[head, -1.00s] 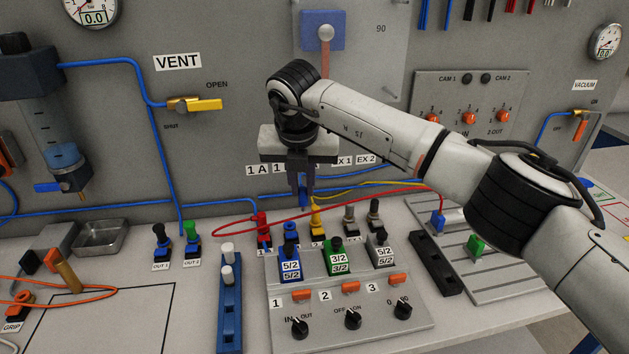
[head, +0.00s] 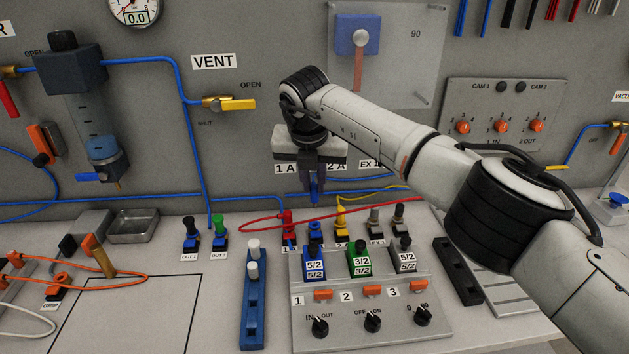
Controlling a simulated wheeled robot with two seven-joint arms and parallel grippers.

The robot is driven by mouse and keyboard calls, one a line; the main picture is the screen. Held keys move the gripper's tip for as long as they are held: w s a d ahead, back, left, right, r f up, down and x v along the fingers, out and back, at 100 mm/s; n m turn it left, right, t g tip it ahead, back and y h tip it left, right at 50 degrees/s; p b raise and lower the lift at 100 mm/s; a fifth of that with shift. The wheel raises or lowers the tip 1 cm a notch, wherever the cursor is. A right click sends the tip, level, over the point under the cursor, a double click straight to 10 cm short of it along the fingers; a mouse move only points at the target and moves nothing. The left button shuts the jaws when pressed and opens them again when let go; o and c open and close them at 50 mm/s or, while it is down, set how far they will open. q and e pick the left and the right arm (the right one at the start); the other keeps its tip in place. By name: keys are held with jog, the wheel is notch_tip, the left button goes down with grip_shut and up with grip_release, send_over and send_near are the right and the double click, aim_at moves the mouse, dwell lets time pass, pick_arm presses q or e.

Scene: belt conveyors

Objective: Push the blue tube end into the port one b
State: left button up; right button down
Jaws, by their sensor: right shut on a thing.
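My right gripper (head: 314,188) points down above the row of ports behind the valve block. It is shut on the blue tube end (head: 315,192). The tube end hangs upright, just above a blue port (head: 313,231) that stands between a red port (head: 288,222) and a yellow port (head: 341,215). A gap seems to show between the tube end and the blue port. The gripper body hides the label between 1 A and 2 A, so I cannot read the port's name. My left gripper is not in view.
The valve block (head: 362,290) with blue, green and grey valves stands in front of the ports. A red tube (head: 262,221) loops left of the red port, and a yellow tube (head: 372,192) runs behind. A blue rack (head: 255,312) stands at the left.

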aim_at(314, 201)
jog(key=shift+f+b, duration=1.5)
jog(key=shift+f, duration=0.7)
jog(key=shift+f, duration=0.1)
jog(key=shift+f+b, duration=0.2)
jog(key=shift+b, duration=0.25)
jog(key=shift+f, duration=0.2)
jog(key=shift+f+b, duration=0.8)
jog(key=shift+b, duration=0.1)
dwell(1.4)
jog(key=c, duration=1.2)
grip_release()
